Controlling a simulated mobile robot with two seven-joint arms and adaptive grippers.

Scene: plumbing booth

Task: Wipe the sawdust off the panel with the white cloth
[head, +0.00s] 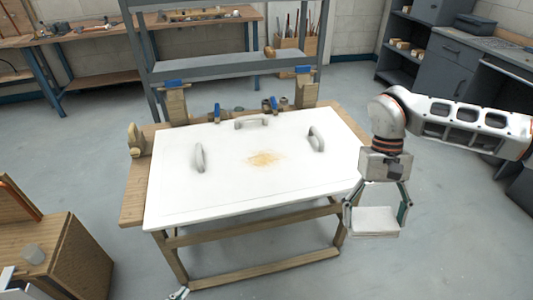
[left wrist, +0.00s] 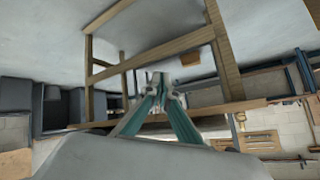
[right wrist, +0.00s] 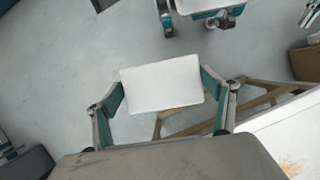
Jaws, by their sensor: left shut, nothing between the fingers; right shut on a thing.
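The white panel (head: 190,205) lies on a wooden stand, with a patch of tan sawdust (head: 264,159) near its middle. Its corner shows in the right wrist view (right wrist: 270,137), with some sawdust (right wrist: 287,165) at the edge. My right gripper (head: 377,212) is shut on the white cloth (head: 376,222), a flat folded pad, off the panel's right front corner and apart from it. The cloth spans between both fingers in the right wrist view (right wrist: 162,87). My left gripper (head: 179,294) is low at the front left, below the panel; its fingertips meet, empty, in the left wrist view (left wrist: 160,78).
Three grey handles (head: 200,157) stand up from the panel. Wooden blocks with blue clamps (head: 176,100) and small fittings (head: 270,105) line its back edge. A wooden cabinet (head: 65,260) stands at the front left. Floor is clear to the right of the stand.

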